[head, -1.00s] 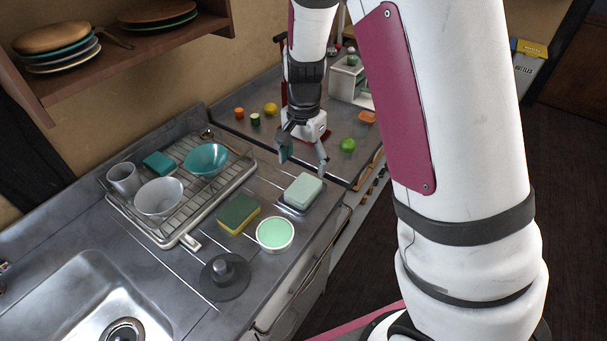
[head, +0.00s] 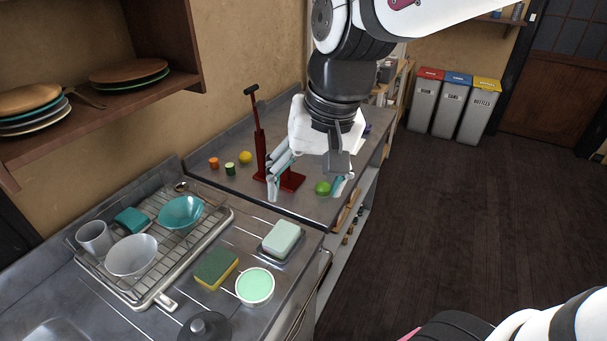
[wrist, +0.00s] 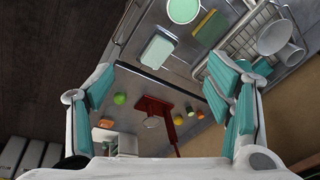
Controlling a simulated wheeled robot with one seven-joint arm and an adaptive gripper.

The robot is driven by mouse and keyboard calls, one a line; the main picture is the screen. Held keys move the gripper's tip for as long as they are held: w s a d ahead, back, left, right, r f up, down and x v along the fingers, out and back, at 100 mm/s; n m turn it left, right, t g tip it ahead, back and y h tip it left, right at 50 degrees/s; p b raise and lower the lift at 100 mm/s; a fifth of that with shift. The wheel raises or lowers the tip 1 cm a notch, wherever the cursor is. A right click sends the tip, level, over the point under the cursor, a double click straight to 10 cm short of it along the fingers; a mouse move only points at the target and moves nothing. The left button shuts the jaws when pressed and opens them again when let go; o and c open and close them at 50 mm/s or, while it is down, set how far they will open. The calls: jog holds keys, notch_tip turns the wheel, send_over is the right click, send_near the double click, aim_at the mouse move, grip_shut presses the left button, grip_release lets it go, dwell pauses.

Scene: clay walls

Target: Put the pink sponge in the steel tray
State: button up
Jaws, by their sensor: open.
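I make out no pink sponge for certain. A pale green block (head: 282,236) lies on a small grey metal dish (head: 268,257) near the counter's front edge; I cannot tell if this dish is the steel tray. A green and yellow sponge (head: 216,268) lies to its left, and a teal sponge (head: 132,220) is in the dish rack. My gripper (head: 306,192) is open and empty, above the far counter near a red stand. In the wrist view its fingers (wrist: 165,88) are spread wide, with the pale block (wrist: 158,50) beyond them.
The wire dish rack (head: 160,287) holds a cup and bowls. A tall red press (head: 260,150), a green lime (head: 322,188), a yellow lemon (head: 246,157) and small orange and green pieces stand on the far counter. Bins (head: 455,105) stand at the back right; the floor between is clear.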

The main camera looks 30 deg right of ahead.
jog(key=s+d+r+n+t+h, duration=0.1)
jog(key=s+n, duration=0.3)
jog(key=s, duration=0.6)
jog(key=shift+r+t, duration=0.4)
jog(key=shift+r, duration=0.1)
dwell(0.4)
